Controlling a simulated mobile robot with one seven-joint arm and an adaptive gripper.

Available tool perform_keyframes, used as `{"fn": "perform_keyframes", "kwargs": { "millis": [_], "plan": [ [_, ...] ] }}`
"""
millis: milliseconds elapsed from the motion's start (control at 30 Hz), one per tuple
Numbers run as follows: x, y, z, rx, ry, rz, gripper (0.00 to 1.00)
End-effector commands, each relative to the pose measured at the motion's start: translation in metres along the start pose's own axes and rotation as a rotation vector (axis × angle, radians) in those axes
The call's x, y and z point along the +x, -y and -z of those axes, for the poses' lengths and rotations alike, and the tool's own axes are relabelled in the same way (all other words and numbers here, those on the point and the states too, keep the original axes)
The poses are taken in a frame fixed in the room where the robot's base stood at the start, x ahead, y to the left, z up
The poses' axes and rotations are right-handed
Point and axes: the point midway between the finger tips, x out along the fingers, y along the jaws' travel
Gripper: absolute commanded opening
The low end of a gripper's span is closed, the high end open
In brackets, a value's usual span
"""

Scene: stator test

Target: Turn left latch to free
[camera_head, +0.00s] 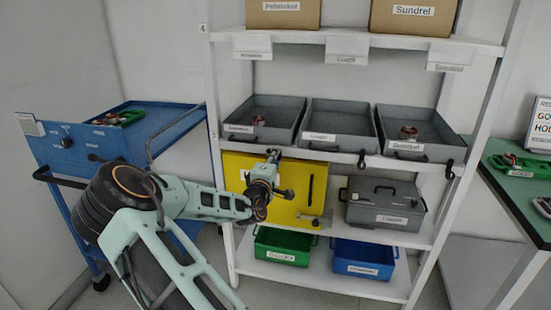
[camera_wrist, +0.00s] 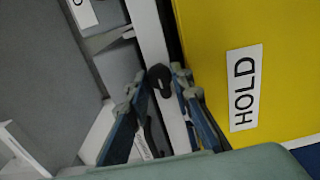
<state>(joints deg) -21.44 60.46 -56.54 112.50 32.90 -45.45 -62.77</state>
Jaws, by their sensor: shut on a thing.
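The left latch is a small dark piece with a rounded head (camera_wrist: 159,77) on the white shelf edge in the wrist view. My gripper (camera_wrist: 161,86) has its two fingers on either side of the latch and is shut on it. In the head view my gripper (camera_head: 273,157) is at the shelf edge above the top of the yellow panel (camera_head: 296,207), and it hides most of the left latch there. The yellow panel (camera_wrist: 225,75) shows right of the fingers in the wrist view, with a HOLD label (camera_wrist: 244,87).
Two more dark latches, a middle one (camera_head: 362,158) and a right one (camera_head: 449,170), hang on the same shelf edge. Grey bins (camera_head: 335,147) stand above it. A grey case (camera_head: 384,214) stands right of the panel. A blue cart (camera_head: 82,146) is at left.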

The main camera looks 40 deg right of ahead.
Motion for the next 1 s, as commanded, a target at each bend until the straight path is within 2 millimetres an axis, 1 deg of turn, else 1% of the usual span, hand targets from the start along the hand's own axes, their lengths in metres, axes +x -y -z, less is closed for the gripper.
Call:
{"fn": "perform_keyframes", "kwargs": {
  "millis": [433,467,600,867,1000],
  "plan": [
    [-0.0003,0.0009,-0.0006,-0.013,0.001,0.002,0.0],
    [-0.0003,0.0009,-0.0006,-0.013,0.001,0.002,0.22],
    [-0.0002,0.0008,-0.0005,-0.012,0.001,0.002,0.37],
    [-0.0002,0.0003,-0.0001,-0.011,0.0,0.001,0.38],
    [-0.0066,0.0003,0.0009,-0.01,-0.001,0.001,0.38]
  ]
}}
